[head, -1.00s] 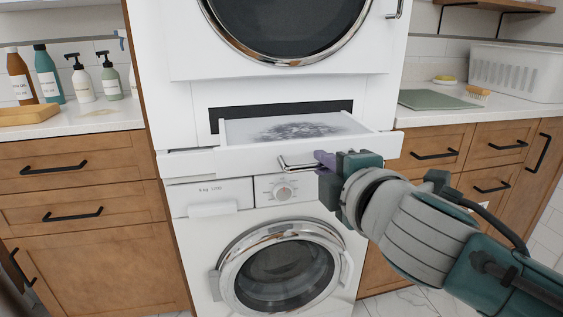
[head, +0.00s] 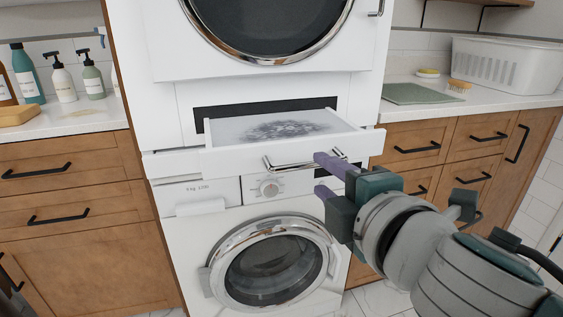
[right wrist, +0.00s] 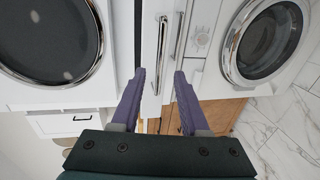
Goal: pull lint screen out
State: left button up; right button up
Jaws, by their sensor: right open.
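The lint screen (head: 235,130) is a white drawer with a pale top and a grey patch of lint. It sticks out of its dark slot below the dryer door in the head view. Its chrome handle (head: 283,168) is on the front face. My right gripper (head: 324,176) is open at the right end of the handle, one purple finger above the other. In the right wrist view, the open fingers (right wrist: 160,73) point at the handle (right wrist: 162,50), which shows between them; contact cannot be told. My left gripper is out of view.
The washer door (head: 275,262) is below the drawer and the dryer door (head: 270,25) above. Wooden cabinets (head: 415,150) flank the machines. Bottles (head: 64,80) stand on the left counter; a white basket (head: 505,70) and a green mat (head: 420,94) are on the right.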

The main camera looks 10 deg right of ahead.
jog(key=v, duration=0.3)
jog(key=shift+s, duration=0.25)
jog(key=s+d+r+m+g+p, duration=0.2)
jog(key=s+r+m+g+p, duration=0.5)
jog(key=s+p, duration=0.45)
jog(key=s+d+r+m+g+p, duration=0.1)
jog(key=s+r+m+g+p, duration=0.45)
jog(key=s+m+p, duration=0.55)
notch_tip(320, 180, up, 35)
jog(key=n+p, duration=0.1)
jog(key=p, duration=3.2)
jog(key=shift+s+f+n, duration=0.15)
jog(key=shift+s+n, duration=0.15)
jog(key=shift+s, duration=0.05)
